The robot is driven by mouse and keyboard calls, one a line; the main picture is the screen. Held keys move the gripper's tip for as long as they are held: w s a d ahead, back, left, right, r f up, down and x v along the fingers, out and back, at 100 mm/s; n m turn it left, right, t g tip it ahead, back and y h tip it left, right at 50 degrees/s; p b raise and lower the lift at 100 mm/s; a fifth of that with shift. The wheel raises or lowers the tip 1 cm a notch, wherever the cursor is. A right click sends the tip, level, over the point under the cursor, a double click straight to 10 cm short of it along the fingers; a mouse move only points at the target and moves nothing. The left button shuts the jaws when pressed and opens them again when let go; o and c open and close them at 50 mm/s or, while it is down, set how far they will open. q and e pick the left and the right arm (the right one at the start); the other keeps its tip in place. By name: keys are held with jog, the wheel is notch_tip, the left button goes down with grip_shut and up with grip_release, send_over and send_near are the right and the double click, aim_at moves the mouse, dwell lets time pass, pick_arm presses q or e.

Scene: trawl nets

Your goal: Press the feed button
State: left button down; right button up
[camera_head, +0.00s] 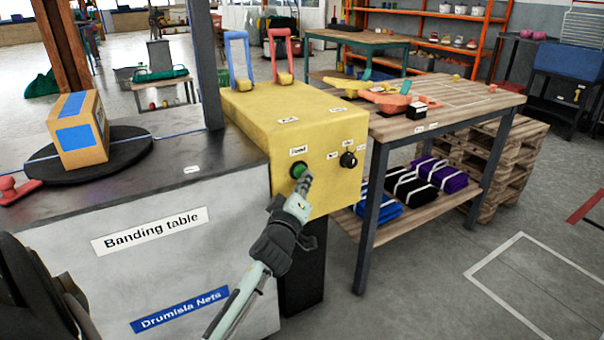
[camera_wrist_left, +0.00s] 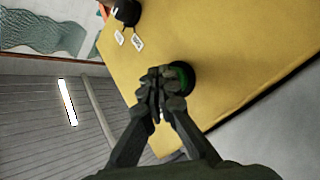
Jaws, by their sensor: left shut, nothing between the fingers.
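The green feed button (camera_head: 299,170) sits in a dark ring on the front of the yellow control box (camera_head: 330,132), under a small label. My left gripper (camera_head: 306,180) is shut and empty, with its fingertips at the button's lower right side. In the left wrist view the shut fingertips (camera_wrist_left: 160,82) overlap the green button (camera_wrist_left: 182,76) and hide part of it. I cannot tell whether they touch it or whether it is pushed in. My right gripper is not in view.
A black knob (camera_head: 348,160) is right of the button on the same face. Blue (camera_head: 238,60) and red (camera_head: 280,55) levers stand on the box. The banding table (camera_head: 190,165) at left holds a cardboard box (camera_head: 78,129). A wooden workbench (camera_head: 460,97) stands at right.

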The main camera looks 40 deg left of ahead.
pick_arm(q)
jog(key=shift+s+d, duration=0.2)
jog(key=shift+d, duration=0.25)
jog(key=d, duration=0.1)
jog(key=s+d, duration=0.1)
jog(key=d, duration=0.1)
jog(key=s+d, duration=0.1)
jog(key=shift+d+b, duration=0.3)
dwell(0.8)
